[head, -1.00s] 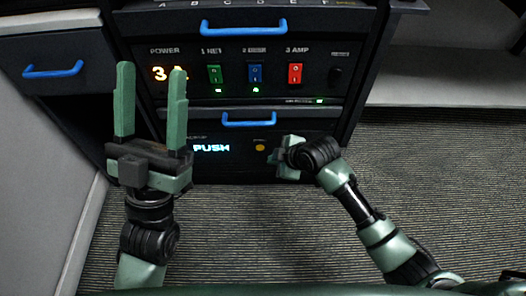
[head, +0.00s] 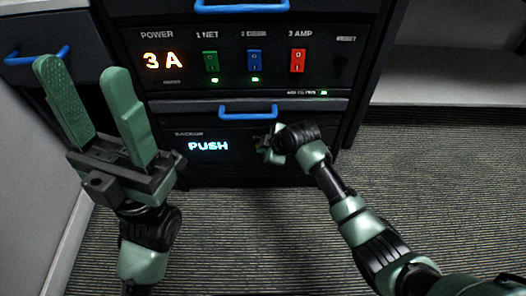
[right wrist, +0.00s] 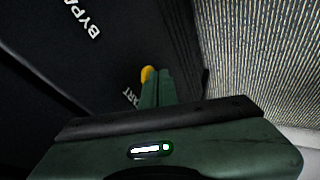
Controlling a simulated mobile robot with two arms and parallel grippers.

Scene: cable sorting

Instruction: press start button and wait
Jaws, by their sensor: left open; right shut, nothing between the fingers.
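The yellow start button (right wrist: 148,74) shows in the right wrist view, beside a partly hidden label ending in "ART". My right gripper (right wrist: 158,74) is shut and empty, with its fingertips right at the button and partly over it. I cannot tell whether they touch or press it. In the head view my right gripper (head: 264,149) covers the button on the lower dark panel (head: 222,172). The lit display (head: 208,146) there reads "PUSH". My left gripper (head: 82,72) is open and empty, in front of the cabinet's left side.
The upper panel has a "3 A" display (head: 163,61), a green switch (head: 211,62), a blue switch (head: 254,61) and a red switch (head: 297,61). Lights glow under the green and blue ones. Blue handles (head: 248,111) stick out. Striped carpet (head: 440,150) is clear at right.

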